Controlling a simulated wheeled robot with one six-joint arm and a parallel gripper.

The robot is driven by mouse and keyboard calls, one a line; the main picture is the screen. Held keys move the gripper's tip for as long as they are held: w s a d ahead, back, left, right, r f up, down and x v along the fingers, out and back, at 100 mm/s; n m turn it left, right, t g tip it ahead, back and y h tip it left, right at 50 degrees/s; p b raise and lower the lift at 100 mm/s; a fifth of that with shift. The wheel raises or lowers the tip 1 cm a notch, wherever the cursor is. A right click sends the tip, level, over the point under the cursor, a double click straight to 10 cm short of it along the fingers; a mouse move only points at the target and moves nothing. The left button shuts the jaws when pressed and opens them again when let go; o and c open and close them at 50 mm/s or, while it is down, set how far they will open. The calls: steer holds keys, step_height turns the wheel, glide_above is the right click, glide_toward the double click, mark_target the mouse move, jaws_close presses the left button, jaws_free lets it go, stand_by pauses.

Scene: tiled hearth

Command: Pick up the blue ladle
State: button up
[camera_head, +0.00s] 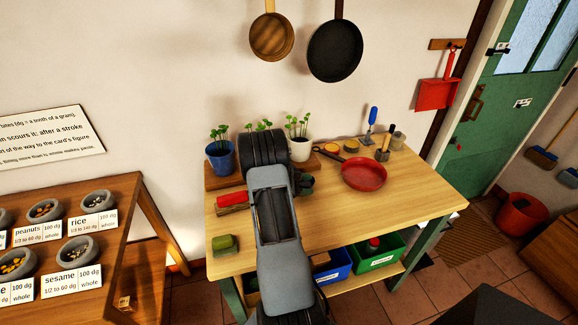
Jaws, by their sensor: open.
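No thing that I can clearly tell is a blue ladle shows in the head view. A tool with a blue handle (373,115) stands upright at the back of the wooden table (323,222), right of centre. Its lower part is pale and small, and I cannot tell whether it is a ladle. My arm reaches up across the left half of the table and hides part of it. My gripper's fingertips do not show; they may be hidden behind the arm.
A red pan (364,174) lies right of my arm. A blue pot (221,158) and a white pot (299,148) hold plants behind it. A green block (225,244) and a red item (231,199) lie left. Blue (334,268) and green (376,254) bins sit below.

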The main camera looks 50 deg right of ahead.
jaws_close()
steer(key=shift+a+r, duration=0.1)
steer(key=shift+r, duration=0.05)
stand_by(0.5)
